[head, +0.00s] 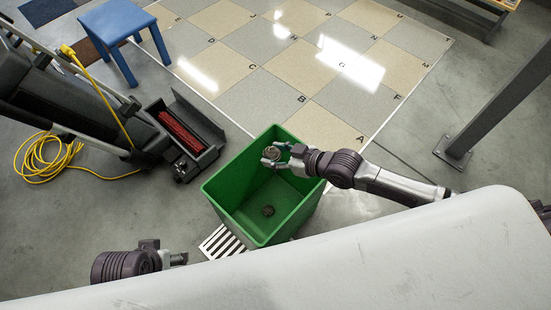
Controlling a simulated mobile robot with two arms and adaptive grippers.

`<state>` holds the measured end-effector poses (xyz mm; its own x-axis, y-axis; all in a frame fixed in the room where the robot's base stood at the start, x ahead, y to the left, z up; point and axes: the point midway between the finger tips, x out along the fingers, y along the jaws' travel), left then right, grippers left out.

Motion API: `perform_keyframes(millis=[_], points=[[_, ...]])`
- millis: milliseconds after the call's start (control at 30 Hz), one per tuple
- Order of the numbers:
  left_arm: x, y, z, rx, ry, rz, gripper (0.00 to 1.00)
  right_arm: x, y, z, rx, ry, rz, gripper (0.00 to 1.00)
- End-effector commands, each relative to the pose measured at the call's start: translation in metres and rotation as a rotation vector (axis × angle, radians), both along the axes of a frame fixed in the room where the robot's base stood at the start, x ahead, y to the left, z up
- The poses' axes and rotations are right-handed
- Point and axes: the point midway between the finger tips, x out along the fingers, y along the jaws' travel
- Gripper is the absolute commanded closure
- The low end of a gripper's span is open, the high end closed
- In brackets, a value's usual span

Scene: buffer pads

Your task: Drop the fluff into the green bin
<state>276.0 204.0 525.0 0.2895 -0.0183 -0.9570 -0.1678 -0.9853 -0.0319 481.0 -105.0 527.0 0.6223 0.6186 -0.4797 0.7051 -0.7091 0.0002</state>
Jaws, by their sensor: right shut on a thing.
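The green bin (225,188) stands open on the floor near the middle of the head view. My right gripper (270,156) reaches over the bin's far right part and is shut on a small grey-brown clump of fluff (271,153). A second small dark round clump (268,211) lies on the bin's floor. My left gripper (181,259) is at the lower left, outside the bin and away from the fluff. Its fingers are small and seen edge-on, so their opening is unclear.
A floor-cleaning machine (75,105) with an open box and red brush (187,130) stands left of the bin. A yellow cord (42,157) coils on the floor. A blue stool (117,22) is behind. A floor grate (222,243) lies beside the bin. Lettered tiles beyond are clear.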

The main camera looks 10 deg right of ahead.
Motion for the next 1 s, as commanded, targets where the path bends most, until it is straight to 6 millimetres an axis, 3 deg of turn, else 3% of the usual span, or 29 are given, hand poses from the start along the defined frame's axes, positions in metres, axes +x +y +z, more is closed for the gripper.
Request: perform_keyframes(millis=[333,1000], points=[[-0.003,0.0,0.009,-0.007,-0.053,-0.001,0.26,0.001,-0.002,-0.038,0.001,0.0,-0.001,0.63],[0.09,-0.031,0.049,-0.113,-0.548,-0.038,0.26,0.001,-0.001,-0.055,0.002,0.001,-0.001,0.63]])
